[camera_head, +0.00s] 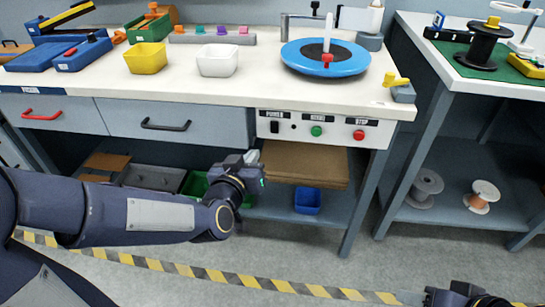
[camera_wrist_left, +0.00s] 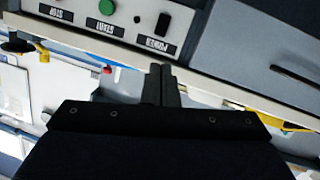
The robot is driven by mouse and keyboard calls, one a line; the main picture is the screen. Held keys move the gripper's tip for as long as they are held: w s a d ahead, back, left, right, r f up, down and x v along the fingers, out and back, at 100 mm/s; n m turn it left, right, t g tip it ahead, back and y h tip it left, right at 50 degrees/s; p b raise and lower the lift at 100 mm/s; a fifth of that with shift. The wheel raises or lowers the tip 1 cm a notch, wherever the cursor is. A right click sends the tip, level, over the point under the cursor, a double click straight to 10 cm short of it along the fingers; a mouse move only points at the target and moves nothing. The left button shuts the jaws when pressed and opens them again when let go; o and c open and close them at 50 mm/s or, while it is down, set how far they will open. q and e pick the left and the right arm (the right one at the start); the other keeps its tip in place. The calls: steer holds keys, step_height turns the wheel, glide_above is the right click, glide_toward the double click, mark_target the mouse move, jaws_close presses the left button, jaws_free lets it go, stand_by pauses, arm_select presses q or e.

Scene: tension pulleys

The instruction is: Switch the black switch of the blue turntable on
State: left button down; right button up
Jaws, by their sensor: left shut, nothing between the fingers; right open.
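The blue turntable (camera_head: 345,62) sits on the workbench top, with a white post and red piece at its centre. Below it, on the white control panel (camera_head: 296,135) at the bench front, is the black switch (camera_head: 274,127) under the word POWER. The switch also shows in the left wrist view (camera_wrist_left: 162,23). My left gripper (camera_head: 256,160) is below and slightly left of the switch, apart from it. In the wrist view its fingers (camera_wrist_left: 161,70) are together and empty, pointing toward the switch. My right gripper (camera_head: 465,296) is partly visible at the bottom right edge, away from the panel.
A green START button (camera_head: 316,131) and a red STOP button (camera_head: 359,135) are right of the switch. A drawer with a black handle (camera_head: 165,126) is to the left. Cardboard (camera_head: 305,166) and a blue bin (camera_head: 307,200) are below. The floor in front is clear.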

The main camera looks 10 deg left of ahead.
mark_target(274, 125)
arm_select(q)
step_height(274, 125, down, 6)
steer(key=w+d+m+t+y+b, duration=0.1)
steer(key=d+t+y+b, duration=0.1)
steer(key=t+b, duration=0.2)
steer(key=shift+w+d+y+b, duration=0.2)
steer(key=shift+d+y+b, duration=0.15)
steer(key=shift+b, duration=0.55)
arm_select(e)
step_height(274, 125, down, 8)
arm_select(q)
steer(key=w, duration=0.4)
steer(key=w+r+b, duration=0.1)
steer(key=w, duration=0.4)
steer(key=w+b, duration=0.1)
steer(key=w, duration=0.4)
steer(key=shift+a+r, duration=0.25)
steer(key=shift+r, duration=0.15)
arm_select(e)
step_height(274, 125, down, 2)
steer(key=shift+f, duration=0.1)
arm_select(q)
steer(key=shift+r, duration=0.1)
